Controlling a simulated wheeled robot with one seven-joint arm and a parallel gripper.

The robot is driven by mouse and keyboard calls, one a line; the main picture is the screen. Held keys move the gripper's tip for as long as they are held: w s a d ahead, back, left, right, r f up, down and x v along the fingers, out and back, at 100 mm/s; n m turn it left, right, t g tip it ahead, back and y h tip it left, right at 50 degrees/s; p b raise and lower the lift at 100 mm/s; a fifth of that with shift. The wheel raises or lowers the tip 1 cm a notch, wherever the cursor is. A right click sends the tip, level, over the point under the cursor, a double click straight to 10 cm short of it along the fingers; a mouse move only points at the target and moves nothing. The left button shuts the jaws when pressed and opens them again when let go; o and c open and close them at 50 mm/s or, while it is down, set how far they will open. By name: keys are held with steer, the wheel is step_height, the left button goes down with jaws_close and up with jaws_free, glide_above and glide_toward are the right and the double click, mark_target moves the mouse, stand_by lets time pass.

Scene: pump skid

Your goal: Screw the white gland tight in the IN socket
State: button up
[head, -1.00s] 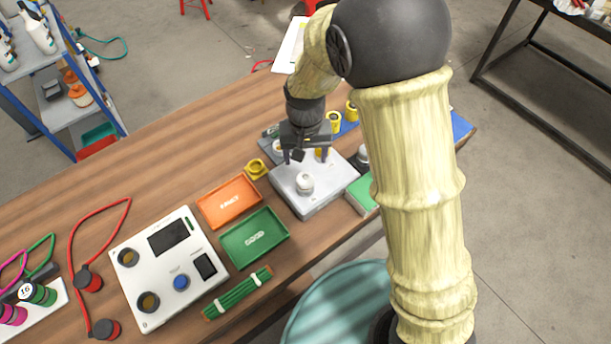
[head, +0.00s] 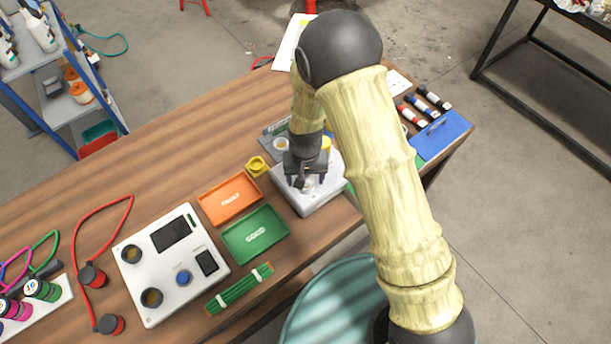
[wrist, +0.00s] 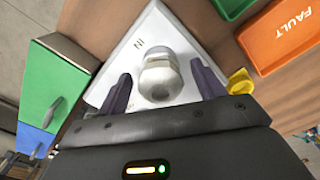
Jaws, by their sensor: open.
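The white gland (wrist: 158,76) stands on the pale socket block (wrist: 127,58), beside the letters IN, in the wrist view. The socket under it is hidden by the gland. My gripper (wrist: 162,92) is open, with one dark finger on each side of the gland and a visible gap to both. In the head view my gripper (head: 305,180) is over the block (head: 318,200) and covers most of the gland. I cannot tell how deep the gland sits in the socket.
An orange FAULT tray (head: 229,197) and a green GOOD tray (head: 254,236) lie left of the block. A white test box (head: 170,262) is further left. A blue case (head: 441,136) is at the right.

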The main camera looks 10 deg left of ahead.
steer(key=c, duration=0.9)
steer(key=o, duration=0.9)
steer(key=shift+r, duration=0.15)
step_height(320, 180, up, 17)
steer(key=b, duration=0.2)
steer(key=shift+r, duration=0.1)
steer(key=s+d+m+t, duration=0.1)
steer(key=s+d, duration=0.2)
steer(key=d, duration=0.9)
steer(key=s+d+r+m+t, duration=0.1)
steer(key=s+d, duration=0.3)
steer(key=d, duration=0.9)
steer(key=shift+d+r+m+t, duration=0.15)
steer(key=shift+d+m+t, duration=0.15)
steer(key=shift+m, duration=0.3)
